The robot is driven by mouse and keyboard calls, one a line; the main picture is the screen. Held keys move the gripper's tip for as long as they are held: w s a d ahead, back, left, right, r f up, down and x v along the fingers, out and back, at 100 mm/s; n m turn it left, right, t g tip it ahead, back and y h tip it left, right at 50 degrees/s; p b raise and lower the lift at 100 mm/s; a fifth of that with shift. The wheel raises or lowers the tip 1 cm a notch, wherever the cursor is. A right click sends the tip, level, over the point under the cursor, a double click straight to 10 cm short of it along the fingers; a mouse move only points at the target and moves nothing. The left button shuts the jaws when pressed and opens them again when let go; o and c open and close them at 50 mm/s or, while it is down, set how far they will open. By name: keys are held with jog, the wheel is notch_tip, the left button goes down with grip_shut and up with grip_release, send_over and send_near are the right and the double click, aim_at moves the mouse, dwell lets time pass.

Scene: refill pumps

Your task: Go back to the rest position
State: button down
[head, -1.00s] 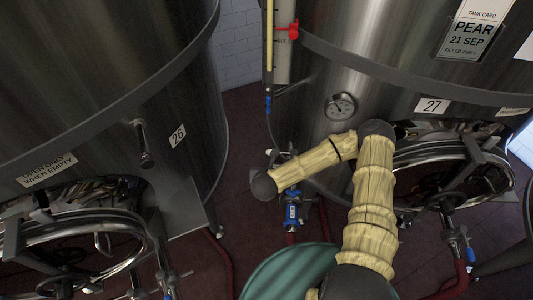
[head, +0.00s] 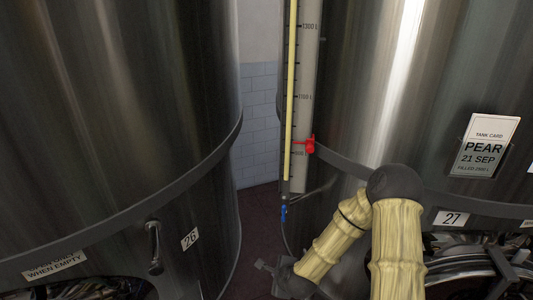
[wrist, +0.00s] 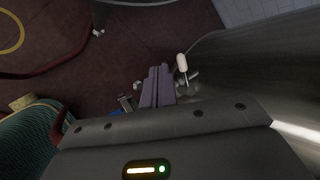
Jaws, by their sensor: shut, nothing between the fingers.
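My gripper (wrist: 157,88) shows in the wrist view, its purple-grey fingers together and empty. It is over the dark red floor, close to a small fitting with a white handle (wrist: 181,63); I cannot tell whether they touch. In the head view my sleeved arm is bent in front of tank 27 (head: 345,120), with its elbow up beside the 27 label (head: 450,218). The forearm slopes down to the left, and the gripper itself does not show there.
Tank 26 (head: 110,100) stands on the left, with a handle (head: 154,247) jutting out. A sight gauge (head: 290,90) with a red marker (head: 308,145) runs up tank 27.

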jog(key=s+d+r+n+g+h, duration=0.1)
jog(key=s+d+r+n+g, duration=0.1)
jog(key=s+d+r+n, duration=0.4)
jog(key=s+d+r+n+g+h, duration=0.2)
jog(key=s+d+r+n, duration=0.4)
jog(key=s+r+n, duration=0.4)
notch_tip(320, 180, up, 3)
jog(key=n+g, duration=0.1)
jog(key=n, duration=0.2)
jog(key=shift+f, duration=0.2)
